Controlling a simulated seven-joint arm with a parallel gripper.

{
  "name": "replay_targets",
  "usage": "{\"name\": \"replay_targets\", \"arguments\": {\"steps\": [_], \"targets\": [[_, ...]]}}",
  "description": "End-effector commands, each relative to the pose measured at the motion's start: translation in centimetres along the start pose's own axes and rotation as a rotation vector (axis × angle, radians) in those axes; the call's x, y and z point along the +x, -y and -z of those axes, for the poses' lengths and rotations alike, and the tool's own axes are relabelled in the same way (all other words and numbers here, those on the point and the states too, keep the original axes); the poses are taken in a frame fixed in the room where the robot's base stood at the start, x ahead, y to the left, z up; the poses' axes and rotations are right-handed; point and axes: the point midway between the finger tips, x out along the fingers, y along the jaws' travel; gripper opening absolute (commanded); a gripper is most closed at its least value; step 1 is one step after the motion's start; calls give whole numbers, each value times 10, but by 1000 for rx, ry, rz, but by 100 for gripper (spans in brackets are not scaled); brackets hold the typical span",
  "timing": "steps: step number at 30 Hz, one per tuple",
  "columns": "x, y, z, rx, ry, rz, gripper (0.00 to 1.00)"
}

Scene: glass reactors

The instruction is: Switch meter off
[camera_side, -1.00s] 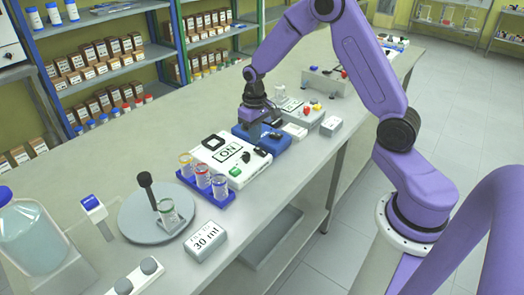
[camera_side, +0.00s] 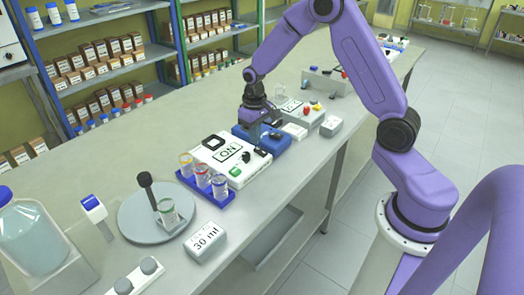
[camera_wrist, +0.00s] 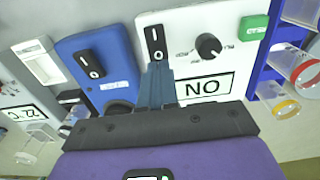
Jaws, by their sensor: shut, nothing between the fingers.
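The meter is a white box (camera_side: 222,170) on the bench, with a display (camera_wrist: 205,86) that reads ON, upside down in the wrist view. It has a black dial (camera_wrist: 208,46), a green part (camera_wrist: 253,27) and a black rocker switch (camera_wrist: 155,38) marked I and O. My gripper (camera_wrist: 156,70) is shut and empty. Its fingertips are at the lower, O end of the rocker; I cannot tell if they touch it. In the side view my gripper (camera_side: 254,142) is low over the seam between the meter and a blue device.
The blue device (camera_wrist: 120,65) with its own rocker switch (camera_wrist: 88,63) stands close beside the meter. A blue rack (camera_side: 205,191) of coloured-rim glasses stands on the meter's other side. Further along are a white box (camera_side: 331,126) and other equipment. The bench behind the meter is clear.

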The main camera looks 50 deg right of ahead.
Motion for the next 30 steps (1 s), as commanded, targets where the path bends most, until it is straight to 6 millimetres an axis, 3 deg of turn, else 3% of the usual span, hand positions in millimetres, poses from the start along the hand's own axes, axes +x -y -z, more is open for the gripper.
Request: {"name": "replay_targets", "arguments": {"steps": [30], "targets": [[16,0,0,0,2,0,0]]}}
